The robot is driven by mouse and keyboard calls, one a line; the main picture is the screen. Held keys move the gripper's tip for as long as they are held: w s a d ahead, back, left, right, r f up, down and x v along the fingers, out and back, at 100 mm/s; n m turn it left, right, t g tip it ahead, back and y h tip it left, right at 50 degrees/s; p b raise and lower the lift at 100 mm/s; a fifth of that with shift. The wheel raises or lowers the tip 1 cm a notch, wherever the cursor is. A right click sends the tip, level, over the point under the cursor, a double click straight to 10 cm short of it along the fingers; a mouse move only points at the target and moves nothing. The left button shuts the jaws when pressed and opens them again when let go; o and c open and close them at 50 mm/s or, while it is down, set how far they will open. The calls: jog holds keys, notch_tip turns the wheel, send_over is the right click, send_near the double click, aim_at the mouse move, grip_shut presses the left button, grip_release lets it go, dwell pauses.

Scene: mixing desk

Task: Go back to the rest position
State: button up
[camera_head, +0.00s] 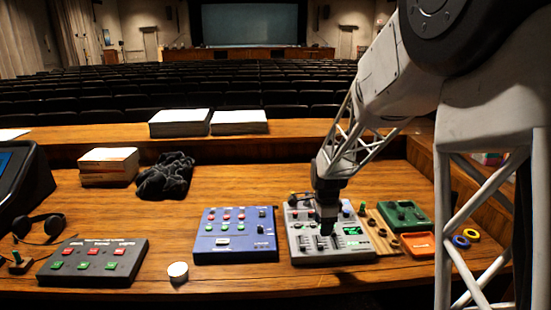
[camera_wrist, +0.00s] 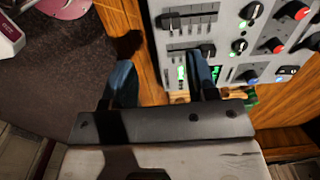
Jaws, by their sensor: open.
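My gripper (camera_head: 326,226) points down over the grey mixing panel (camera_head: 305,256), close above its face. In the wrist view my gripper (camera_wrist: 163,82) has its two dark blue fingers spread apart, with nothing between them. One finger overlaps the grey panel (camera_wrist: 235,20) near its sliders and green lit display, and the other is past the panel's edge. The head view does not clearly show whether a fingertip touches the panel.
A blue button box (camera_head: 236,246) stands left of the grey panel, and a green box (camera_head: 404,215) and orange tray (camera_head: 420,246) stand right. A black button box (camera_head: 92,268), white cup (camera_head: 178,272), headphones (camera_head: 40,228), dark cloth (camera_head: 165,178) and book stack (camera_head: 108,168) lie farther left.

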jog(key=s+r+n, duration=0.5)
jog(key=s, duration=0.7)
jog(key=s+a+r+n+t, duration=0.1)
jog(key=s+r+n, duration=0.4)
jog(key=s, duration=0.8)
jog(key=s+r+n+t, duration=0.1)
jog(key=s+r+n, duration=0.4)
jog(key=s, duration=0.8)
jog(key=shift+s+a+r+n, duration=0.2)
jog(key=shift+a+r+n, duration=0.1)
jog(key=shift+n, duration=0.8)
